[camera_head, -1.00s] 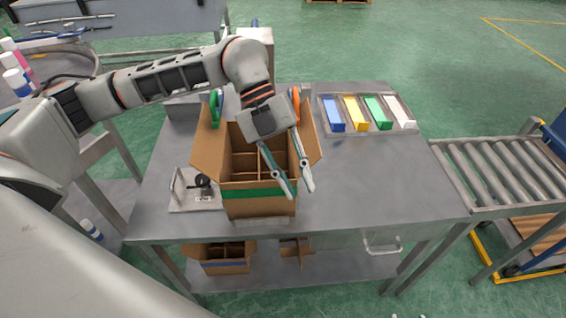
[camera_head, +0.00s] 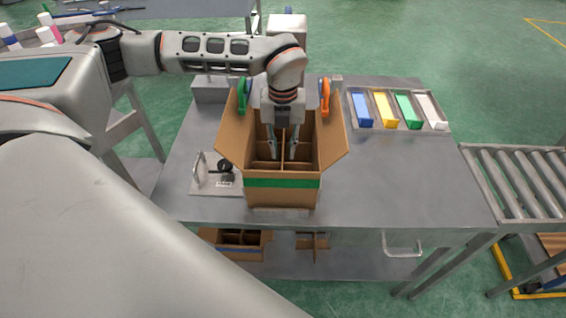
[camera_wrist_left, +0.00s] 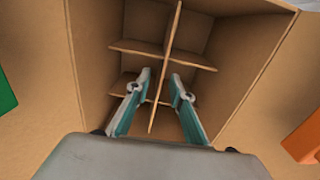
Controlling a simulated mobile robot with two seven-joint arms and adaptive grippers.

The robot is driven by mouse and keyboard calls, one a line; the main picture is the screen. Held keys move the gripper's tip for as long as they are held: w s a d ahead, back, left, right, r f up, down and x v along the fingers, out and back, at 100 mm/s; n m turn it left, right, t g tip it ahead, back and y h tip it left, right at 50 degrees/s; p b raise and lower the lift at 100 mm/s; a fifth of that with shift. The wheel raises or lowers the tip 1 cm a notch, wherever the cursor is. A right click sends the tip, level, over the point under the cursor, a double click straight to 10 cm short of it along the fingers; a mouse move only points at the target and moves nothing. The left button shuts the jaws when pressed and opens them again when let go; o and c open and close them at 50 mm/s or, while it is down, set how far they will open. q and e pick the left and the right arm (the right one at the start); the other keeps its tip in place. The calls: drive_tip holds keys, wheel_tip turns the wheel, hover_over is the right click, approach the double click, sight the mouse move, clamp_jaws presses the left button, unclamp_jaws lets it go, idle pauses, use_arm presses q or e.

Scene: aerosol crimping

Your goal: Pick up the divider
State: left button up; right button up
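The divider (camera_wrist_left: 167,52) is a brown cardboard grid of crossed panels standing inside the open cardboard box (camera_head: 282,197). My left gripper (camera_head: 279,155) points down into the box from above. In the left wrist view my left gripper (camera_wrist_left: 159,88) is open, with one teal finger on each side of the divider's long central panel. The fingers look apart from that panel; how deep they reach is hard to tell. A second, loose divider (camera_head: 312,243) seems to lie on the lower shelf. My right gripper is not in view.
The box stands on a grey metal table (camera_head: 400,185) with its flaps spread and a green band on its front. A fixture plate with a black knob (camera_head: 225,168) is at left. A tray of coloured blocks (camera_head: 398,109) is at the back right. Another box (camera_head: 235,246) sits below.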

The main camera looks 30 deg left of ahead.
use_arm(q)
drive_tip(key=shift+f, duration=1.45)
clamp_jaws()
drive_tip(key=shift+r, duration=0.1)
